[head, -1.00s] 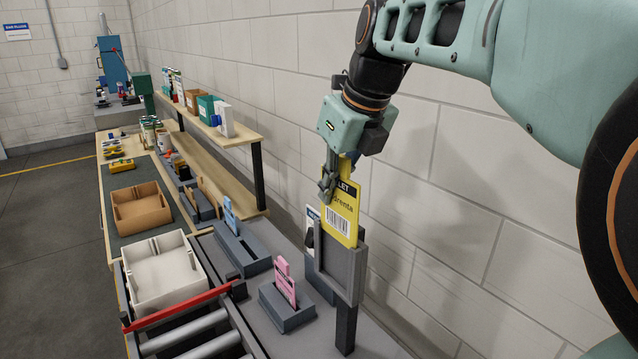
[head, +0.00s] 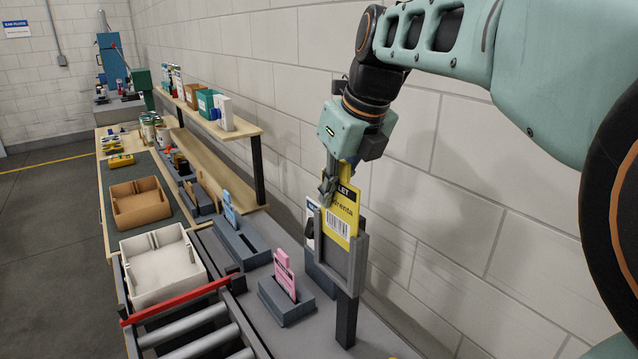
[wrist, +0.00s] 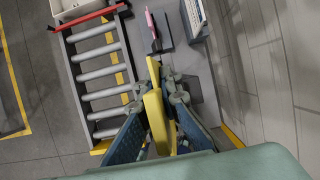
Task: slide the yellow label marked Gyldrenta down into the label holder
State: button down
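The yellow label (head: 339,222) has a black top band, the letters "renta" showing and a barcode. It stands upright with its lower part inside the grey label holder (head: 351,262), and its upper part sticks out above. The holder is on a dark post. My gripper (head: 327,190) is shut on the label's upper left part, just above the holder. In the wrist view, the fingers (wrist: 168,95) close on both sides of the yellow label, seen edge-on. The label's bottom edge is hidden by the holder.
A pink card (head: 285,272) stands in a grey block (head: 283,306) left of the holder, and a blue card (head: 229,208) stands farther back. A white crate (head: 160,268) sits by the rollers (head: 190,330). The wall (head: 450,220) is close on the right.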

jog(key=shift+f+b, duration=0.75)
jog(key=shift+f, duration=0.45)
jog(key=c, duration=2.1)
grip_release()
notch_tip(320, 180, up, 10)
jog(key=shift+r, duration=0.1)
